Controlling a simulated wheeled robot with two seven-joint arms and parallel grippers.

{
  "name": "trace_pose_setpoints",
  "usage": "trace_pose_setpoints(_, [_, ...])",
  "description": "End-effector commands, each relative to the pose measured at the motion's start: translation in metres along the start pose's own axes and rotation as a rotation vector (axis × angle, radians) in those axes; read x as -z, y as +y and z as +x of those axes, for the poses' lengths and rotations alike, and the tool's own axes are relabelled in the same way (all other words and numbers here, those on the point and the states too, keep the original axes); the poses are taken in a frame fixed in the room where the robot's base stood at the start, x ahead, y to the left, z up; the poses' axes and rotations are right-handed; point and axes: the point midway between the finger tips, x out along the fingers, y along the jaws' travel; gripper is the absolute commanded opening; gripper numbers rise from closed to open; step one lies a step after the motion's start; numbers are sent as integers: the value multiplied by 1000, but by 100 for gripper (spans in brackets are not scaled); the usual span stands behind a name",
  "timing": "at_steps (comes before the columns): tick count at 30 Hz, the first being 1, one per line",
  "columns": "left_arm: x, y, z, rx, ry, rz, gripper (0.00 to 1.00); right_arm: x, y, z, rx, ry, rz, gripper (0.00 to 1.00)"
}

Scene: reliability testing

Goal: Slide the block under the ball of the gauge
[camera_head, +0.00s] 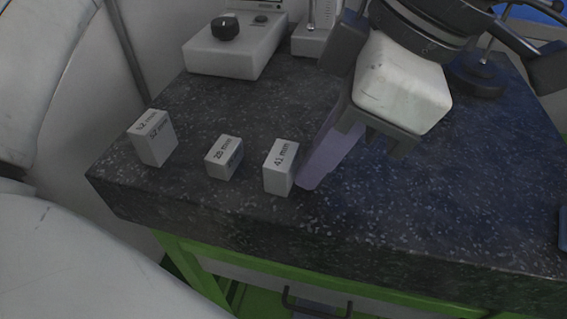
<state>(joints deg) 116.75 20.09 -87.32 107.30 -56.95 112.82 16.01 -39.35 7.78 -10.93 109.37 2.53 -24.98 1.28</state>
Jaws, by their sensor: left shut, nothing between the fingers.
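Three pale blocks stand in a row on the dark speckled slab. The left block (154,147) is the tallest, and its label is hard to read. The middle block (224,160) is marked 20 mm. The right block (279,179) is marked 41 mm. My left gripper (309,181) is shut and empty, its purple-tinted fingers pointing down just right of the 41 mm block. I cannot tell whether they touch it. A round dark base with a thin rod (480,76) stands behind my arm, perhaps the gauge stand. No ball is clearly visible. My right gripper is out of view.
A white box with a black knob (232,55) stands at the slab's back left, beside a smaller white unit with a thin rod (311,42). The speckled slab (420,215) is clear at the front right. Its front edge lies above a green frame (290,272).

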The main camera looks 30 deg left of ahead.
Motion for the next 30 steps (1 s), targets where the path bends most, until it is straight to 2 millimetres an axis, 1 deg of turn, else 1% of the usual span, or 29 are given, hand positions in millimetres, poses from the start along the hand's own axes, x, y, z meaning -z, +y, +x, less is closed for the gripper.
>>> trace_pose_setpoints(7, [11,0,5,0,0,0,0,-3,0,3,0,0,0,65])
trace_pose_setpoints(11, [10,0,1,-1,1,0,0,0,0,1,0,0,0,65])
trace_pose_setpoints(14, [10,0,-6,-1,1,0,0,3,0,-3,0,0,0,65])
trace_pose_setpoints(24, [6,0,-39,-1,0,0,0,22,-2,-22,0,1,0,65])
trace_pose_setpoints(27, [5,0,-42,-1,0,0,0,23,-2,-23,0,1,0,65])
trace_pose_setpoints(30, [5,0,-41,-1,0,0,0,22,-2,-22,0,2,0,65])
